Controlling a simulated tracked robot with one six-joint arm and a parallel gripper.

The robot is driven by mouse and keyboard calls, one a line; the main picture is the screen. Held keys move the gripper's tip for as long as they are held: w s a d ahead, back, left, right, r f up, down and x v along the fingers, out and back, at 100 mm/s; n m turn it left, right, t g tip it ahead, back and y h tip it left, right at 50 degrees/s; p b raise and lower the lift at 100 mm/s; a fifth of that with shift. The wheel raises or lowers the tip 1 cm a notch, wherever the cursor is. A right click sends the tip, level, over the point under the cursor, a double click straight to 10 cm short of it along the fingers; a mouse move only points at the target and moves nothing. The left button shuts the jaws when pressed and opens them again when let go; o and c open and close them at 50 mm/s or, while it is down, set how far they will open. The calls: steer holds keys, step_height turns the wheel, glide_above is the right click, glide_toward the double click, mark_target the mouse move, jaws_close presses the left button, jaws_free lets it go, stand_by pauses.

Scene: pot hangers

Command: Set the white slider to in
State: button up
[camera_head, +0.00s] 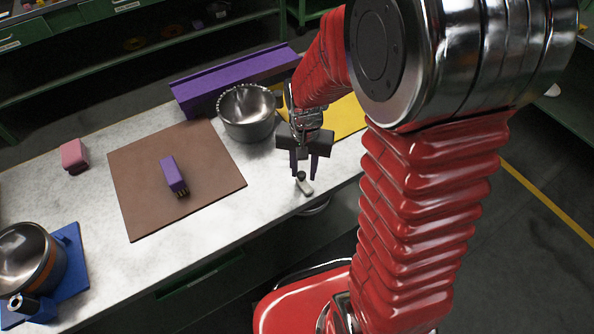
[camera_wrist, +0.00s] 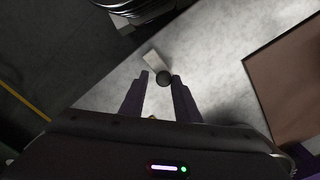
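The white slider (camera_head: 306,186) is a small pale piece with a dark round knob, at the front edge of the worktop in the head view. In the wrist view the white slider (camera_wrist: 153,59) shows just beyond the fingertips, with its dark knob (camera_wrist: 163,78) between them in the picture. My gripper (camera_head: 303,174) is directly at the slider, fingers pointing down. In the wrist view my gripper (camera_wrist: 160,75) has its purple fingers apart, with small gaps beside the knob. I cannot tell whether the fingers reach down around the knob or stop just above it.
A metal pot (camera_head: 247,113) stands behind and left of my gripper, near a purple block (camera_head: 228,80) and a yellow board (camera_head: 349,117). A brown mat (camera_head: 214,182) holds a purple brush-like object (camera_head: 173,175). A pink block (camera_head: 74,155) and another pot (camera_head: 30,262) are farther left.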

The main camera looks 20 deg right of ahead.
mark_target(303, 173)
steer(key=o, duration=0.3)
steer(key=shift+a, duration=0.1)
steer(key=shift+r, duration=0.1)
steer(key=shift+w+r, duration=0.1)
steer(key=shift+r, duration=0.5)
step_height(303, 173, up, 12)
steer(key=shift+r, duration=0.15)
stand_by(0.4)
steer(key=s+a+r+n+t, duration=0.2)
steer(key=s+r+n+t, duration=0.3)
steer(key=s+r, duration=0.3)
steer(key=s+n, duration=0.1)
steer(key=s, duration=0.3)
steer(key=shift+s+t, duration=0.3)
steer(key=shift+s, duration=0.05)
